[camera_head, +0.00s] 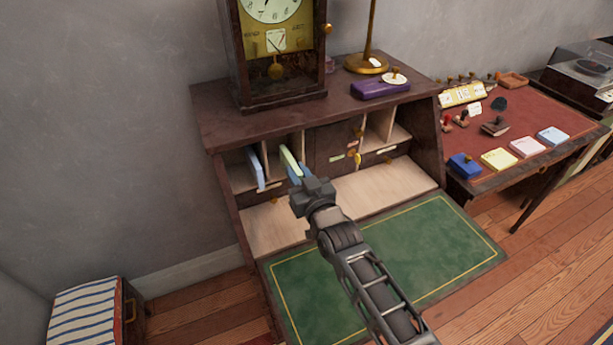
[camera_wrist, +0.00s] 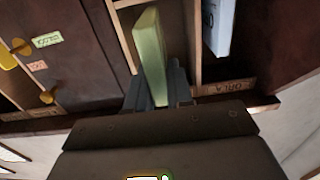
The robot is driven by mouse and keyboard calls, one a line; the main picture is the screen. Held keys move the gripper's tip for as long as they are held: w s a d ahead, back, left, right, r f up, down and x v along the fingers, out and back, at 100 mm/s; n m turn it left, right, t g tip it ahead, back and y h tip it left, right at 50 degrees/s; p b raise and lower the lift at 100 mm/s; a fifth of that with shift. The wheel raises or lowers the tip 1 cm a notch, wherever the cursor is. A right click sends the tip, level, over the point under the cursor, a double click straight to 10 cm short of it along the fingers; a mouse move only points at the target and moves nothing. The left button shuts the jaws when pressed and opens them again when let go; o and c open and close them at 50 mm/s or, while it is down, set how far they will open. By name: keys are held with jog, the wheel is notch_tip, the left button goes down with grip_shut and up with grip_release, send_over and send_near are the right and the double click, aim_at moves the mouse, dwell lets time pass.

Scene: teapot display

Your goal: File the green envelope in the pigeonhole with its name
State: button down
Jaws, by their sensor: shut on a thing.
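My gripper (camera_head: 300,178) is shut on the green envelope (camera_head: 289,161), which stands on edge. In the wrist view the envelope (camera_wrist: 151,57) stands between the fingers (camera_wrist: 157,92), between two wooden dividers. It is at least partly inside the second pigeonhole from the left in the head view. The leftmost pigeonhole holds a pale blue envelope (camera_head: 255,168), also seen in the wrist view (camera_wrist: 219,25). A name strip reading ORLA (camera_wrist: 228,87) shows upside down near the blue envelope's pigeonhole. Any name below the green envelope is hidden by my gripper. The name on the envelope is not readable.
The desk (camera_head: 462,226) has a green writing surface. Small doors with yellow tags sit at its middle, with more pigeonholes on the right. A clock (camera_head: 238,60), a lamp (camera_head: 367,64) and a purple box (camera_head: 381,90) stand on top. A red-topped table (camera_head: 530,112) stands right.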

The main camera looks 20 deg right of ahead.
aim_at(293, 166)
jog(key=shift+w+b, duration=0.7)
jog(key=shift+w, duration=0.85)
jog(key=c, duration=0.9)
grip_release()
jog(key=shift+s, duration=0.15)
jog(key=shift+s+d+b, duration=0.15)
jog(key=shift+s+b, duration=0.45)
jog(key=shift+s, duration=1.35)
jog(key=shift+s+d+b, duration=0.1)
jog(key=shift+s+b, duration=0.5)
jog(key=shift+s, duration=1.3)
